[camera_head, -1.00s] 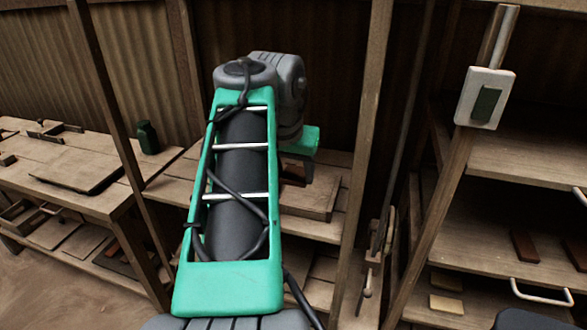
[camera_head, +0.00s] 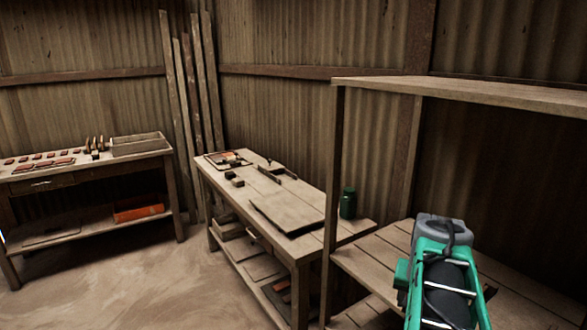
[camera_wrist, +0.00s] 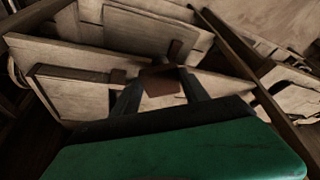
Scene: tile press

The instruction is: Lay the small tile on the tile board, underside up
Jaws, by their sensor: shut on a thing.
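My gripper (camera_wrist: 162,82) is shut on a small reddish-brown tile (camera_wrist: 163,87) in the wrist view, with one dark finger on each side. The tile is above pale wooden planks; I cannot tell which face is its underside. In the head view my green arm shows at the lower right, and the gripper's fingers and tile are not visible there. A flat wooden board (camera_head: 286,208) with a dark edge lies on the middle workbench; it may be the tile board, but I cannot tell for sure.
The middle workbench (camera_head: 235,190) also bears dark blocks, a tray (camera_head: 228,159) and a green bottle (camera_head: 348,203). A left table (camera_head: 85,165) holds several tiles and a wooden box (camera_head: 137,144). A shelf post (camera_head: 331,200) stands between bench and arm. The floor (camera_head: 130,275) at left is clear.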

